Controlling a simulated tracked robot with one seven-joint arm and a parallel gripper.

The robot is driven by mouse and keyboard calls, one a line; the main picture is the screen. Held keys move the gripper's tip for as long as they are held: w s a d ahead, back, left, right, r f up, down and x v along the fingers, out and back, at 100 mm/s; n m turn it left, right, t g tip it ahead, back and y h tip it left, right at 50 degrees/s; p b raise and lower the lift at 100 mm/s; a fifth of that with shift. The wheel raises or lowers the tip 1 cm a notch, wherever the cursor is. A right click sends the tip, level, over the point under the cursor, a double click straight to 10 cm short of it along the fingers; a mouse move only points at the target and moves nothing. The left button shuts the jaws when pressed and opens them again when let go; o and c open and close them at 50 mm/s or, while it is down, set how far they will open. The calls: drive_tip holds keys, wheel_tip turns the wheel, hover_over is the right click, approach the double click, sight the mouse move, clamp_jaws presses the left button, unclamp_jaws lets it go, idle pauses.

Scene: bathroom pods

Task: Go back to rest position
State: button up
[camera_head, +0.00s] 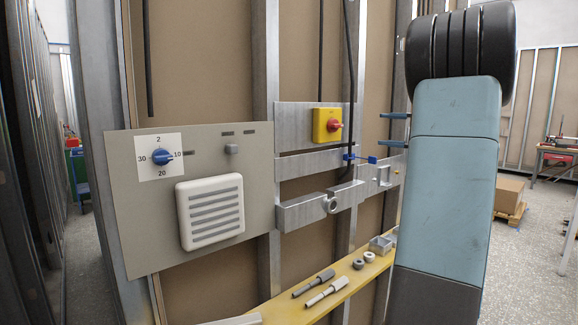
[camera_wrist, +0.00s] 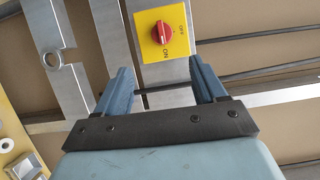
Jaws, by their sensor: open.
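My gripper (camera_head: 384,129) is open and empty. In the head view its two blue fingers stick out left from behind my arm, which hides the rest of it. In the wrist view the gripper (camera_wrist: 158,66) has its fingers wide apart. A yellow switch box with a red knob (camera_head: 328,125) is on a metal plate, left of the fingers and apart from them in the head view. The switch box also shows in the wrist view (camera_wrist: 162,35), beyond the gap between the fingertips, with ON and OFF marks.
A grey panel with a blue dial (camera_head: 162,157) and a white vent (camera_head: 210,211) is at left. A small blue valve (camera_head: 360,158) sits below the switch. A yellow shelf (camera_head: 312,314) holds tools and rings.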

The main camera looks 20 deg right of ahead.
drive_tip(key=s+a+f+n+g+h, duration=0.1)
drive_tip(key=s+a+f+g, duration=0.15)
drive_tip(key=a, duration=0.55)
drive_tip(key=s+a+f+n+g+h, duration=0.1)
drive_tip(key=s+a+f+g, duration=0.15)
drive_tip(key=a, duration=0.55)
drive_tip(key=s+a+f+n+g+h, duration=0.1)
drive_tip(key=s+a+f+g, duration=0.15)
drive_tip(key=a, duration=0.65)
drive_tip(key=s+a+f+n+h, duration=0.3)
drive_tip(key=s+a+f+h, duration=0.1)
drive_tip(key=s, duration=0.4)
drive_tip(key=s+a+f+n+h, duration=0.3)
drive_tip(key=s+f+h, duration=0.2)
drive_tip(key=s, duration=0.3)
drive_tip(key=shift+a+f+n, duration=0.35)
drive_tip(key=shift+f+n, duration=0.05)
drive_tip(key=shift+f, duration=0.4)
